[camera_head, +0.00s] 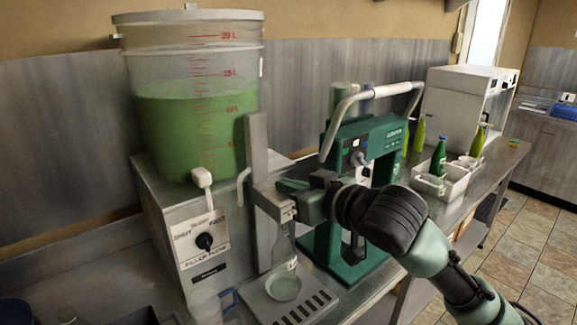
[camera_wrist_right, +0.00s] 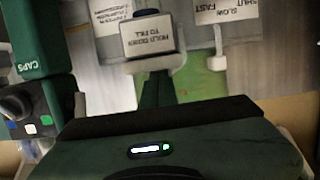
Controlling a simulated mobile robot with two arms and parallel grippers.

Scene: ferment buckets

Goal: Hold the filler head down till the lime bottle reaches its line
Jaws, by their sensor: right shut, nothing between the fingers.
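The filler head (camera_head: 272,203) is a grey metal block on an upright post; its label in the right wrist view (camera_wrist_right: 152,43) reads "HOLD DOWN TO FILL", upside down. My right gripper (camera_head: 290,189) is shut and empty, with its fingertips at the filler head; whether they touch or press it, I cannot tell. In the wrist view the dark closed fingers (camera_wrist_right: 158,88) point at that label. A clear bottle (camera_head: 284,250) stands upright under the head on the drip tray (camera_head: 306,306). Its liquid level and line are too small to read. My left gripper is not in view.
A bucket (camera_head: 195,110) of green liquid stands on the filler box, whose flow knob (camera_head: 205,242) has shut, slow and fast marks. A green capping machine (camera_head: 362,150) stands to the right. Beyond it, a white crate (camera_head: 440,182) stands near several green bottles.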

